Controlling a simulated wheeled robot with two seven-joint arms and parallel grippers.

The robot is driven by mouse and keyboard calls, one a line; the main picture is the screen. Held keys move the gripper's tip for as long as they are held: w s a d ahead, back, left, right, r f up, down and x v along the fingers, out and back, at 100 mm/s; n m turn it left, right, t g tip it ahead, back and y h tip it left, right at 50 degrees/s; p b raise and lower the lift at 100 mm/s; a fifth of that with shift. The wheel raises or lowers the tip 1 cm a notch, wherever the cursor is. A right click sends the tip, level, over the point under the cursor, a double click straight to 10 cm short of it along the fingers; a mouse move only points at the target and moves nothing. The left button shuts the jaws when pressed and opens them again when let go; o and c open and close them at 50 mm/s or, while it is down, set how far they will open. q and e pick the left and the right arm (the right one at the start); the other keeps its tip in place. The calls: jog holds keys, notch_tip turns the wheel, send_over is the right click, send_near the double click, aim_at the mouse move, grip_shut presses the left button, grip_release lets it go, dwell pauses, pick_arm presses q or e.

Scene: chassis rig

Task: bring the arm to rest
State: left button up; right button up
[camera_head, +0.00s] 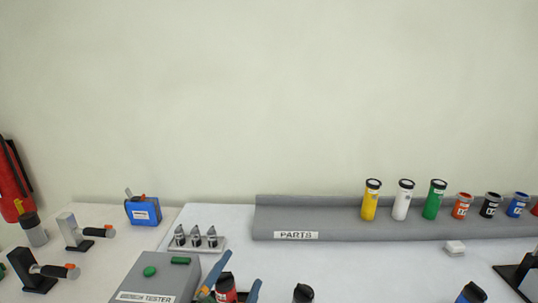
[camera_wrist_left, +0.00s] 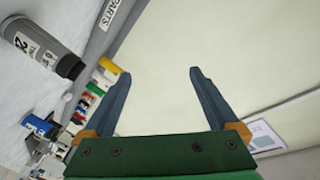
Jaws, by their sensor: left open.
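My left gripper (camera_head: 241,267) shows at the bottom middle of the head view, its two blue-grey fingers spread apart. In the left wrist view the same gripper (camera_wrist_left: 159,72) is open, with nothing between its fingers and the pale wall beyond. In the head view a red cylinder with a black top (camera_head: 226,288) shows between the fingers; I cannot tell how far from them it is. My right gripper is in neither view.
A grey tester box (camera_head: 150,280) and a rack of metal pieces (camera_head: 196,240) stand left of the gripper. A grey PARTS tray (camera_head: 340,222) with several coloured cylinders lies behind. A grey cylinder (camera_wrist_left: 40,48) shows in the left wrist view. The wall above is clear.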

pick_arm(q)
jog(key=s+a+f+n+g+y, duration=0.2)
jog(key=s+a+f+n+g, duration=0.1)
jog(key=f, duration=0.3)
jog(key=s+a+f+n+g+y, duration=0.1)
jog(key=s+a+f+n+g, duration=0.15)
jog(key=f, duration=0.35)
jog(key=s+a+f+n+g+y, duration=0.1)
jog(key=s+a+f+n+g, duration=0.2)
jog(key=s+f, duration=0.45)
jog(key=s+a+f+n+g, duration=0.2)
jog(key=s+f+g, duration=0.25)
jog(key=s, duration=0.55)
notch_tip(320, 180, down, 22)
jog(key=s+g+b, duration=0.1)
jog(key=s+b, duration=0.1)
jog(key=b, duration=0.4)
jog(key=s+a+f+m+g+b, duration=0.1)
jog(key=s+f+b, duration=0.3)
jog(key=s+f, duration=0.8)
jog(key=shift+a+f+g, duration=0.3)
jog(key=shift+a+f, duration=0.15)
jog(key=shift+a, duration=0.2)
